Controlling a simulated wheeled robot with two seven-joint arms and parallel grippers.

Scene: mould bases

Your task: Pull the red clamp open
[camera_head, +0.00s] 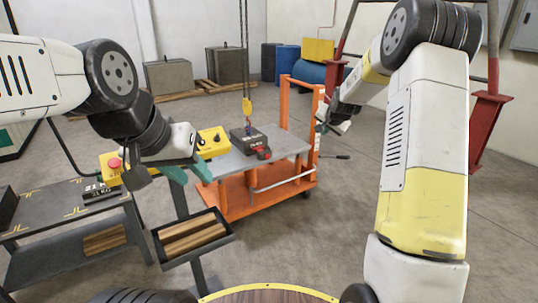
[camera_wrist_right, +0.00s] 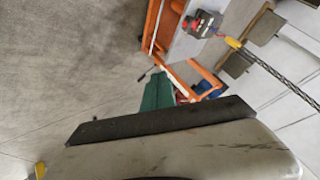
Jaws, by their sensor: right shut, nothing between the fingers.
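The red clamp (camera_head: 264,153) sits at the front right of a dark mould block (camera_head: 247,140) on the orange cart's grey top. In the right wrist view the clamp shows as a small red patch (camera_wrist_right: 188,24) near the top. My right gripper (camera_head: 321,127) is shut and empty, right of the cart's orange handle and apart from the clamp. Its teal finger (camera_wrist_right: 157,92) shows in the right wrist view. My left gripper (camera_head: 188,173) is left of the cart, near a yellow control box, and apart from the clamp; its jaw gap is unclear.
A yellow hook (camera_head: 246,106) on chains hangs over the block. The orange cart (camera_head: 255,203) has an upright handle frame (camera_head: 317,112).

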